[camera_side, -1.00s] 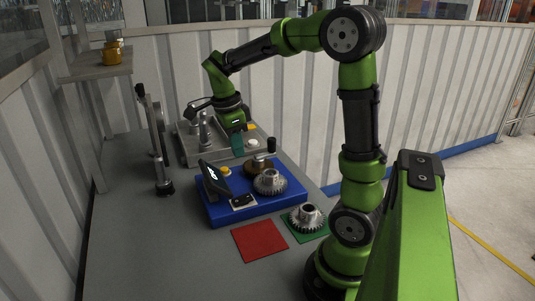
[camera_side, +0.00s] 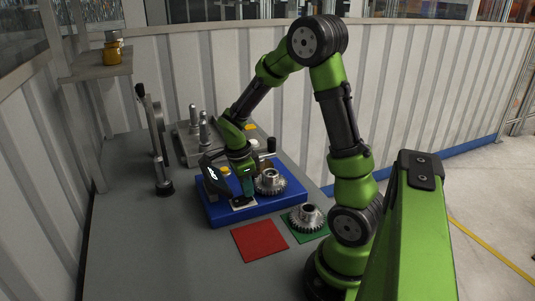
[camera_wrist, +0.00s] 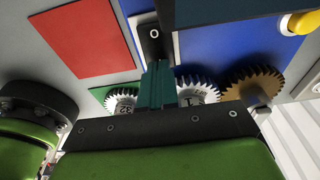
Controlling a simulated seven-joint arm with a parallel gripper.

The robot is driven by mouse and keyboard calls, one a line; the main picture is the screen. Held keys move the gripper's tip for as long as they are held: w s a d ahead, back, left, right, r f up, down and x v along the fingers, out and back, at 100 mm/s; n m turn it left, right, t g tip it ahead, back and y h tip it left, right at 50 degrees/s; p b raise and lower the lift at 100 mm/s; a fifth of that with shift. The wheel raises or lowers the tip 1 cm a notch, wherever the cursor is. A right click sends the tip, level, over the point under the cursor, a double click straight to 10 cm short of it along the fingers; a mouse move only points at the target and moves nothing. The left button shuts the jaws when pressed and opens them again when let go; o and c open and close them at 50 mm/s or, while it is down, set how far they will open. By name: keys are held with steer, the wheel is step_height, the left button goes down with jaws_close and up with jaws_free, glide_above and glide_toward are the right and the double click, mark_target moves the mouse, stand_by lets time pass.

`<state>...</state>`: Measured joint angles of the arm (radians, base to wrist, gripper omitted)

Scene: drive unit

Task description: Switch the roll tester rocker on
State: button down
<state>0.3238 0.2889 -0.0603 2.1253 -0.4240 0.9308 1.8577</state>
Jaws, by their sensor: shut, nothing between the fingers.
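The rocker (camera_wrist: 152,33) is a black switch marked "O" on a pale plate, on the blue roll tester (camera_side: 275,208). In the side view its plate (camera_side: 238,206) shows at the front left of the tester, partly hidden by my fingers. My gripper (camera_side: 249,196) points down with its teal fingers shut and empty, right at the rocker. In the wrist view the fingertips (camera_wrist: 158,66) lie just below the rocker's near end. I cannot tell whether they touch it.
A dark display (camera_side: 213,176) stands left of my gripper. A steel gear (camera_side: 271,183) sits close on its right, on the tester. Another gear (camera_side: 306,217) rests on a green mat, beside a red mat (camera_side: 259,240). A grey fixture with posts (camera_side: 204,130) stands behind.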

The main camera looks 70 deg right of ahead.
steer(key=shift+f, duration=0.25)
steer(key=shift+s+d+f, duration=0.1)
steer(key=shift+s+f, duration=0.05)
steer(key=shift+f, duration=0.1)
stand_by(0.3)
steer(key=shift+w+a+r, duration=0.3)
steer(key=shift+w+a, duration=0.25)
steer(key=shift+w, duration=0.05)
step_height(320, 180, up, 14)
steer(key=s+d, duration=0.1)
steer(key=shift+s+d, duration=0.3)
